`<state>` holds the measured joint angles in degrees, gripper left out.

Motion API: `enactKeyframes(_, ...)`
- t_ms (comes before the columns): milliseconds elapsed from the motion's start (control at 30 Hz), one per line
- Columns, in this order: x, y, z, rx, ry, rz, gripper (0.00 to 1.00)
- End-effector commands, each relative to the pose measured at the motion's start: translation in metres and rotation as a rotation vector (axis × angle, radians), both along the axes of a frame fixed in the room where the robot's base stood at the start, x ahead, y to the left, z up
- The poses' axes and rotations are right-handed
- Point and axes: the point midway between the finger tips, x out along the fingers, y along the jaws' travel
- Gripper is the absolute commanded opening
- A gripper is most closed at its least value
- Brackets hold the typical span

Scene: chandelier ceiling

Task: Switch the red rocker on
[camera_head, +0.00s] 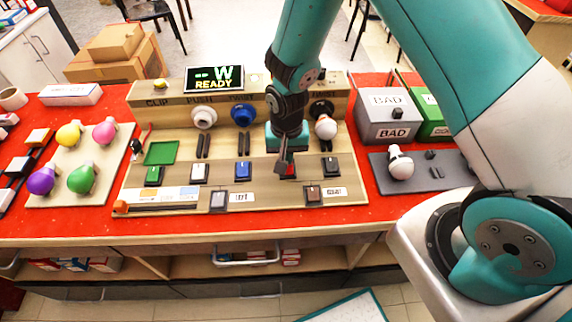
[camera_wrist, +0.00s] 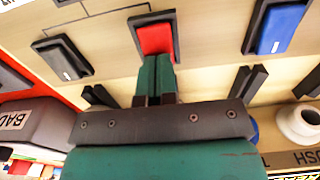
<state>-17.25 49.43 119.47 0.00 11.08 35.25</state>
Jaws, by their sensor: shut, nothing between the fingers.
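The red rocker (camera_head: 291,172) sits in a dark frame on the wooden board, between the blue rocker (camera_head: 243,171) and a black rocker (camera_head: 331,167). My gripper (camera_head: 281,166) is shut and empty, pointing down at the red rocker and partly covering it in the head view. In the wrist view, the closed green fingertips (camera_wrist: 157,62) lie over one end of the red rocker (camera_wrist: 153,37). I cannot tell whether they touch it or which way it is tilted. The blue rocker (camera_wrist: 280,27) shows to the right there.
A display (camera_head: 214,79) reads "-- W READY". Green (camera_head: 154,175) and white (camera_head: 199,172) rockers stand left. A white bulb (camera_head: 326,128) sits in the right socket. Dark upright clips (camera_head: 243,144) stand behind the rockers. Grey BAD bin (camera_head: 388,122) and coloured bulbs (camera_head: 70,134) flank the board.

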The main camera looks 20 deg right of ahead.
Motion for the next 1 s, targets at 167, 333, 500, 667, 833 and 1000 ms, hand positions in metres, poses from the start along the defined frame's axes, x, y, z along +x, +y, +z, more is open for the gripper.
enactKeyframes(167,0.000,0.000,-0.004,0.000,0.000,0.000,0.00)
enactKeyframes(333,0.000,0.000,-0.003,0.000,0.001,0.000,0.00)
enactKeyframes(500,0.000,0.000,0.007,0.000,0.000,0.000,0.00)
enactKeyframes(667,0.000,0.000,0.021,0.000,0.001,0.000,0.00)
enactKeyframes(833,0.000,0.000,0.035,0.000,0.001,0.000,0.00)
enactKeyframes(1000,0.000,0.000,0.050,0.000,0.000,0.000,0.00)
